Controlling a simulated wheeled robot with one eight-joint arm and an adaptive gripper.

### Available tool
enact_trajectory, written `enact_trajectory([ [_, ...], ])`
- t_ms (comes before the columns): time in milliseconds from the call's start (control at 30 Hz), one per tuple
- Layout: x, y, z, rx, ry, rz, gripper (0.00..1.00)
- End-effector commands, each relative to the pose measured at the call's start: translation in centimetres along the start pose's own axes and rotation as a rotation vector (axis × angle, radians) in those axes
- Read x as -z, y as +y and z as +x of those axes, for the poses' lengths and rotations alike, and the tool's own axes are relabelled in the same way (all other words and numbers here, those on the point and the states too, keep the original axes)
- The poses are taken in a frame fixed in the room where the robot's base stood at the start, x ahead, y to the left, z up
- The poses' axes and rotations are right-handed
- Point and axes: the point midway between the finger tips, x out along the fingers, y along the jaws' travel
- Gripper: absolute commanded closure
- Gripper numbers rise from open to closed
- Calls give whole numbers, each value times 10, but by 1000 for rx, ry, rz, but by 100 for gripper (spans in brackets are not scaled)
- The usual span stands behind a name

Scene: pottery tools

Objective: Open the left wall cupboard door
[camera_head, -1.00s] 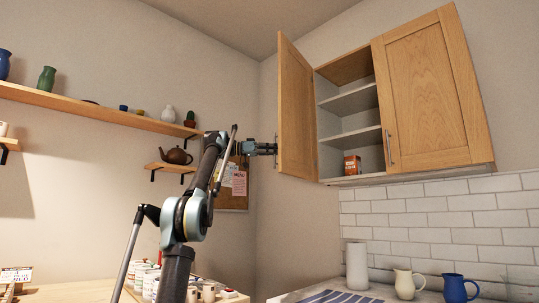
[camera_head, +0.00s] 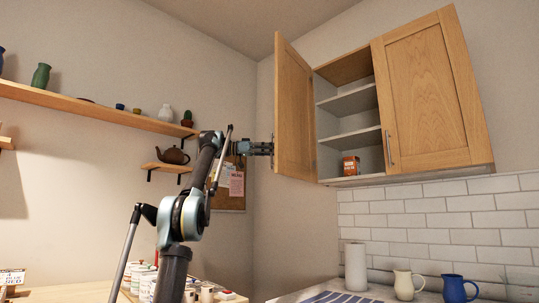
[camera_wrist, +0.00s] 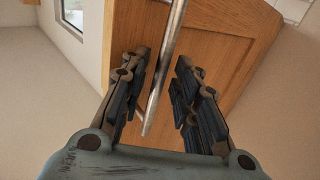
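The left wall cupboard door (camera_head: 294,110) is light wood and stands wide open, swung out from the cupboard. Its inside shelves (camera_head: 347,102) show in the head view. My gripper (camera_head: 262,149) is at the outer face of the door near its lower free edge. In the wrist view, the door panel (camera_wrist: 215,50) lies behind the metal bar handle (camera_wrist: 163,75). The handle passes between the two fingers of my gripper (camera_wrist: 165,95).
The right cupboard door (camera_head: 432,95) is shut. An orange box (camera_head: 351,166) stands on the cupboard's bottom shelf. Below are a paper roll (camera_head: 356,267), a cream jug (camera_head: 404,285) and a blue jug (camera_head: 458,288). A long wall shelf (camera_head: 90,106) is on the left.

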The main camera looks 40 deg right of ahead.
Motion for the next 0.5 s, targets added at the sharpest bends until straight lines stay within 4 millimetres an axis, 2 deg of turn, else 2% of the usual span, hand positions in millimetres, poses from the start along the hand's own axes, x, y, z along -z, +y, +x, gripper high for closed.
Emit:
enact_trajectory([
  [300, -1, -1, -4, 3, -2, 0, 71],
  [500, -1, -2, -29, 7, -2, 0, 71],
])
